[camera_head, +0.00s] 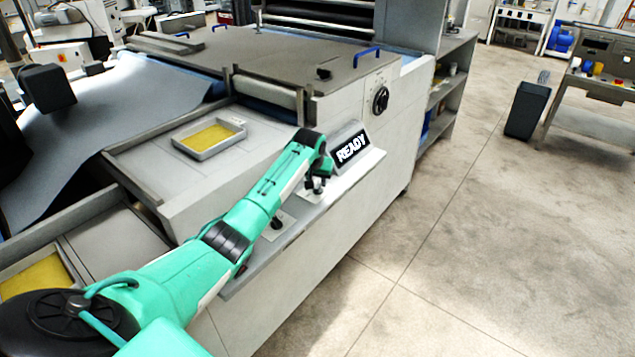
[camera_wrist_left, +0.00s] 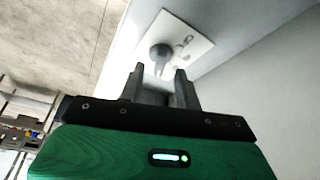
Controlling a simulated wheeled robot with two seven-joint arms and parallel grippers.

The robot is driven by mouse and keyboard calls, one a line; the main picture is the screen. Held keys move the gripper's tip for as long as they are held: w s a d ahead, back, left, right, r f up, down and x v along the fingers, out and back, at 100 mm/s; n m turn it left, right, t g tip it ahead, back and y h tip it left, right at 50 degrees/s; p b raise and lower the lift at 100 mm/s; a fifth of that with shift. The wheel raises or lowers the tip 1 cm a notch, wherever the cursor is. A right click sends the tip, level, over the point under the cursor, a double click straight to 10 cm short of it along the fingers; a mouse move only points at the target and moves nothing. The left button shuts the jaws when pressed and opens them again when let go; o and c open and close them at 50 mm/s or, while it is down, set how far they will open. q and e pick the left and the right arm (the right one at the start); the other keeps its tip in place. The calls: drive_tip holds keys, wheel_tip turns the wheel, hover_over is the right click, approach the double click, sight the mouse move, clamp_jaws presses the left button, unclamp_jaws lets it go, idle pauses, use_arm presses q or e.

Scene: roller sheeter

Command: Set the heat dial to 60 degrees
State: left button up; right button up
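A black round dial (camera_head: 380,100) with a pale pointer mark sits on the white side panel of the machine; its markings are too small to read. My left gripper (camera_head: 318,188) is low in front of it, beside the READY display and apart from the dial. In the left wrist view its two fingers (camera_wrist_left: 160,82) are spread with nothing held. Beyond them is a dark grey knob (camera_wrist_left: 161,54) on a white plate (camera_wrist_left: 185,40) with small unreadable marks. I cannot tell whether the fingertips touch that knob. My right gripper is not in view.
A tilted READY display (camera_head: 351,147) stands on the machine's side ledge, close to my left gripper. Another small black knob on a plate (camera_head: 277,223) is beside my forearm. A yellow-bottomed tray (camera_head: 210,138) lies on the machine top.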

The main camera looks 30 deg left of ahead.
sight(318, 188)
use_arm(q)
drive_tip(key=shift+x, duration=1.35)
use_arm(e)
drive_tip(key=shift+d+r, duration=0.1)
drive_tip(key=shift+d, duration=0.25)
use_arm(q)
clamp_jaws()
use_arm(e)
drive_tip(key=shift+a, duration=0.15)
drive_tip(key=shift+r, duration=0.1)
